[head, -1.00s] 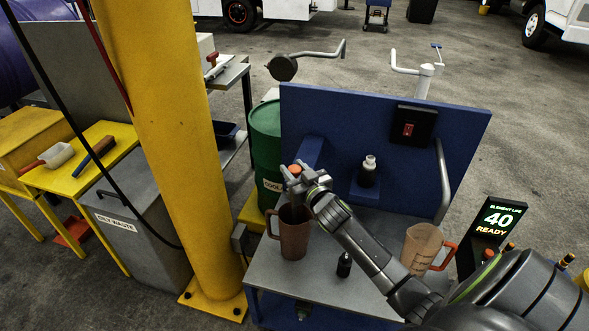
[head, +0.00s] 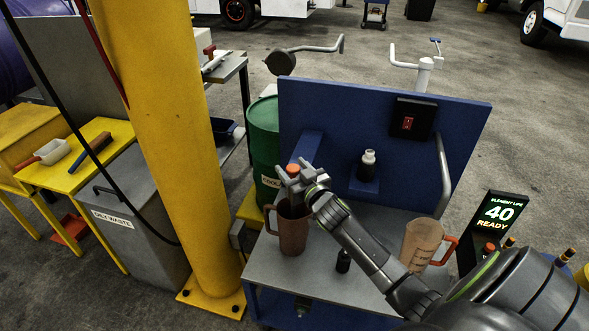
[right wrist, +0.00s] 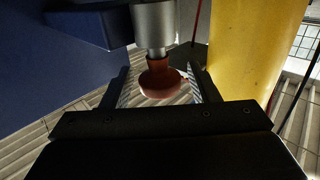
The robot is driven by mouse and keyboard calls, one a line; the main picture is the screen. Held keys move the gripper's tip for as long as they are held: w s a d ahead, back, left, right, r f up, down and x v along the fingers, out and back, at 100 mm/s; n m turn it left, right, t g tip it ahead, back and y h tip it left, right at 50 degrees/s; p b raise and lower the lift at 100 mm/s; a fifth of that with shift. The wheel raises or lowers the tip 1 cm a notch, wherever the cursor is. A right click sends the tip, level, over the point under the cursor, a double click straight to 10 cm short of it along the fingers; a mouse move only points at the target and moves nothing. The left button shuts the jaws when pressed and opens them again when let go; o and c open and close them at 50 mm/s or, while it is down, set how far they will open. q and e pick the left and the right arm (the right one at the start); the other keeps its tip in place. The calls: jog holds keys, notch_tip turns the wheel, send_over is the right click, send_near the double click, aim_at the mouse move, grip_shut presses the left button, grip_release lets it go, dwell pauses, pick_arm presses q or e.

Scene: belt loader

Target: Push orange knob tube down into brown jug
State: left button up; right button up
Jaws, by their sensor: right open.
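The brown jug (head: 293,236) stands upright on the left of the grey cart top, its handle to the left. The orange knob (head: 293,168) shows above the jug's mouth, at the blue panel's left end. In the right wrist view the orange-red knob (right wrist: 158,78) sits against a silver cylinder (right wrist: 153,25). My right gripper (head: 288,182) is at the knob, above the jug. In the right wrist view my right gripper (right wrist: 160,88) is open, one finger on each side of the knob, with gaps. The tube's lower part is hidden by the gripper. My left gripper is out of view.
A small black bottle (head: 343,261) stands between the jugs. The blue panel (head: 350,120) rises behind, and a yellow pole (head: 165,150) stands left. A display (head: 493,222) reads READY.

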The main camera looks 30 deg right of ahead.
jog(key=shift+s, duration=0.1)
pick_arm(q)
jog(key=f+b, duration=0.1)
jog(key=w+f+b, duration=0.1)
jog(key=b, duration=0.1)
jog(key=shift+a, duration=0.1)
pick_arm(e)
jog(key=s+a, duration=0.1)
jog(key=s, duration=1.6)
jog(key=shift+a, duration=0.2)
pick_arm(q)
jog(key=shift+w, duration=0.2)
